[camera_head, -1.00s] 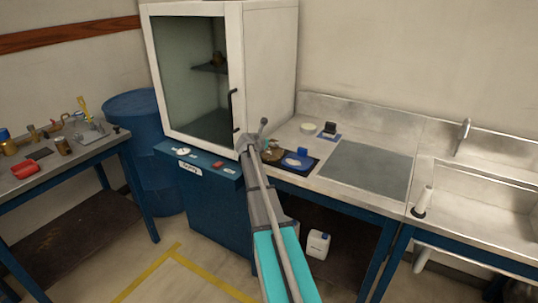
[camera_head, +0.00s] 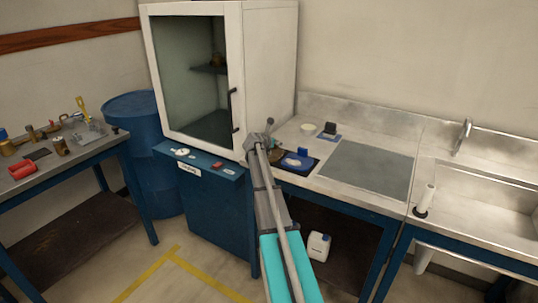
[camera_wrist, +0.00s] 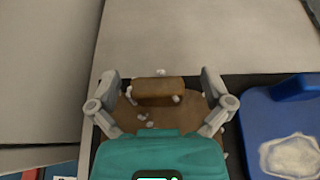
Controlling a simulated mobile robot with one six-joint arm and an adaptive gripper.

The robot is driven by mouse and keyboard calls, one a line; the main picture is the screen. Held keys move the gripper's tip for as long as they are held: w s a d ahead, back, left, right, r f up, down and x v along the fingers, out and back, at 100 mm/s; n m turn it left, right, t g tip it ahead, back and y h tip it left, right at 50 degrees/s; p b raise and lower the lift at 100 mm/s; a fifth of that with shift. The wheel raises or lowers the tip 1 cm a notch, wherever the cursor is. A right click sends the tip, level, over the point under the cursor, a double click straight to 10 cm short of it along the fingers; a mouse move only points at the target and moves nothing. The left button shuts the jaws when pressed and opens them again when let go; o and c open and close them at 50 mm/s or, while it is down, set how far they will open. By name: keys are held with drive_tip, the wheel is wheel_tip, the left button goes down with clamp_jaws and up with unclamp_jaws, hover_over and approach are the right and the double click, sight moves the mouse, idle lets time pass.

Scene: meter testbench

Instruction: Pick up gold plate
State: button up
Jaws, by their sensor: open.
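The gold plate (camera_wrist: 158,120) is a brownish-gold rounded piece with an upright block-shaped grip (camera_wrist: 157,91) at its far side and small white bits scattered on it. It lies on a dark mat. In the wrist view my gripper (camera_wrist: 160,84) is open, with one finger on each side of the block and a gap to each. The near part of the plate is hidden behind the gripper body. In the head view my gripper (camera_head: 258,143) is at the bench's left end, and my arm hides most of the plate.
A blue plate (camera_wrist: 262,118) with white powder lies close on the right. The cabinet's white wall (camera_wrist: 45,70) stands close on the left. A scale-like device (camera_head: 329,131) and a pale dish (camera_head: 307,128) stand behind. The grey bench panel (camera_head: 365,170) is clear.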

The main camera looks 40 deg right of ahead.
idle(0.4)
drive_tip(key=c, duration=1.4)
